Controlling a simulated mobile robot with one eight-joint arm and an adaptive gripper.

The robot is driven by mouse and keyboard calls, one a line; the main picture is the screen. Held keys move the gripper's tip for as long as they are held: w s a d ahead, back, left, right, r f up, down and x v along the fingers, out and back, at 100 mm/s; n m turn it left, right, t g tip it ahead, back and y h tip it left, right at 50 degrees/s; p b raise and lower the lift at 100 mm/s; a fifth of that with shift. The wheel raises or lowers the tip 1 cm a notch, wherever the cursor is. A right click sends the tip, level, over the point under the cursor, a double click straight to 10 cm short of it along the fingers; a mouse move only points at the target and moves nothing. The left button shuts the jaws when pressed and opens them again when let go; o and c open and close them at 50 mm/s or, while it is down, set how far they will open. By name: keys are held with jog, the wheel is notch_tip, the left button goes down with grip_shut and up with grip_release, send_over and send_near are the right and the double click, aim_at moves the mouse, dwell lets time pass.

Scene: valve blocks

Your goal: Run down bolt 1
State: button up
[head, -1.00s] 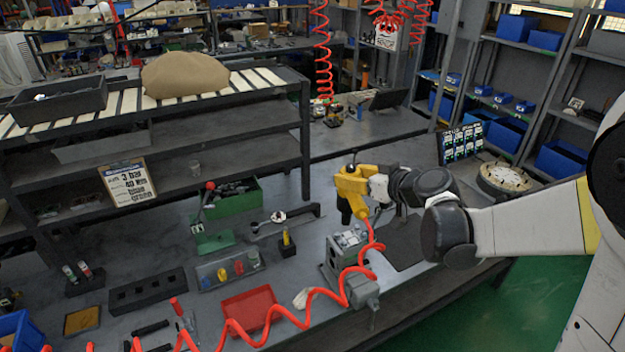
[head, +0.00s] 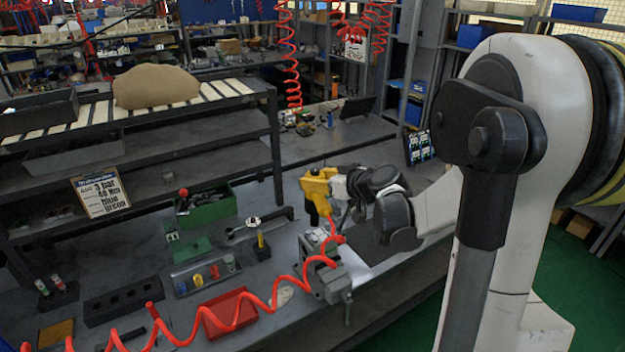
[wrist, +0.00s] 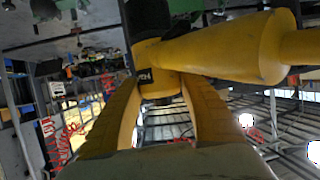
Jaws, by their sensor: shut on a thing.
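My gripper (head: 335,184) is shut on a yellow power tool (head: 315,186) with a dark lower end and a red coiled hose. In the wrist view my gripper's two fingers (wrist: 160,88) close on the yellow tool (wrist: 225,48), and its black end (wrist: 146,18) shows at the top. In the head view the tool is over the back of the grey valve block (head: 316,240), which sits by the grey vise (head: 335,284) on the bench. Bolt 1 cannot be made out, and I cannot tell whether the tool's tip touches anything.
The red hose (head: 262,308) loops across the bench front. A red tray (head: 226,312), a grey holder with coloured pieces (head: 203,273), a black slotted block (head: 124,302) and a green box (head: 206,203) stand to the left. A shelf rack (head: 150,160) stands behind.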

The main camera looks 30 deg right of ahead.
jog(key=shift+f+b, duration=2.35)
jog(key=shift+f, duration=0.05)
jog(key=shift+s+f+b, duration=0.1)
jog(key=shift+f+b, duration=1.2)
jog(key=shift+b, duration=0.3)
dwell(3.5)
jog(key=shift+r, duration=0.15)
